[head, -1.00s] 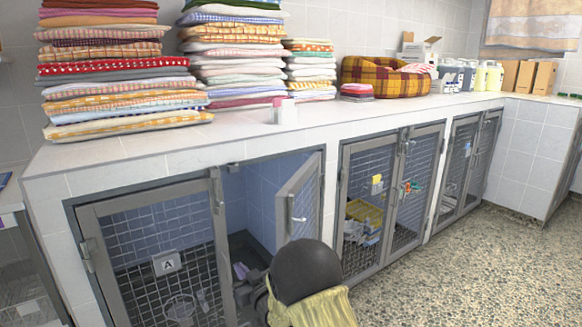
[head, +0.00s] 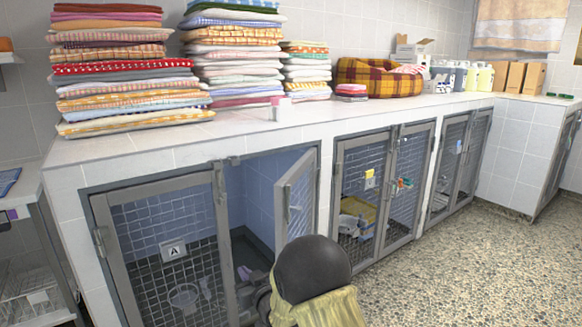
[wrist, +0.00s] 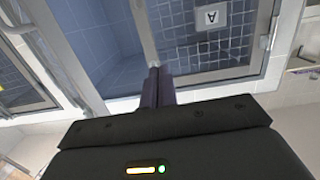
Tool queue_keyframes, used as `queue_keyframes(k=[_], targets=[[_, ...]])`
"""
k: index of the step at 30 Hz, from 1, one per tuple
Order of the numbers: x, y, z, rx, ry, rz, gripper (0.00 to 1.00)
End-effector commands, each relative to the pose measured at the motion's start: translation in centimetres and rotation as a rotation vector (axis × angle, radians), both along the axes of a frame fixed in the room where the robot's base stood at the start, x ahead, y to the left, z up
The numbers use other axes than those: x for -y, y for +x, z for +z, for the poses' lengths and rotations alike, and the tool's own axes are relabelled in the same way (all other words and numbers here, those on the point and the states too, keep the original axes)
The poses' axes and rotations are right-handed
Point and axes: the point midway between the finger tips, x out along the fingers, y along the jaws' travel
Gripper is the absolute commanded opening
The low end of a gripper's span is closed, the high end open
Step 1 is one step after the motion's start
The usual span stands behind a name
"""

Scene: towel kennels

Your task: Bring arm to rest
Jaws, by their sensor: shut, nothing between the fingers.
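My gripper (wrist: 157,80) shows in the wrist view with its two dark fingers together and nothing between them. In the head view my arm is at the lower middle, and its dark rounded part hides much of the gripper. The fingers point toward the open kennel doorway, near the left door (head: 168,252) marked A. The open door (head: 296,205) stands swung outward just behind my arm. I cannot tell whether the fingertips are inside the doorway. The wrist view is upside down, with the A label (wrist: 211,17) at the top.
A tiled counter (head: 225,128) above the kennels bears stacks of folded towels (head: 125,75) and a plaid pet bed (head: 378,78). The middle kennel (head: 385,195) is shut and holds a yellow tray. The speckled floor (head: 455,265) at the right is clear.

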Motion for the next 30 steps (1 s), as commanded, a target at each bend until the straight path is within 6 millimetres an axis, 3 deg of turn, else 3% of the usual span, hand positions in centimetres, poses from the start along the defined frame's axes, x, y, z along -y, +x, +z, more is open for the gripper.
queue_keyframes(k=[8,14,17,21,25,30], targets=[[4.8,-0.6,0.3,-0.126,-0.076,-0.102,0.0],[10.5,-2.7,0.4,-0.288,-0.155,-0.212,0.0],[14.4,-5.2,0.2,-0.412,-0.203,-0.283,0.0],[19.3,-10.2,-0.2,-0.601,-0.262,-0.369,0.0],[22.9,-15.7,-0.5,-0.779,-0.304,-0.43,0.0],[25.7,-22.3,-0.9,-0.969,-0.336,-0.475,0.0]])
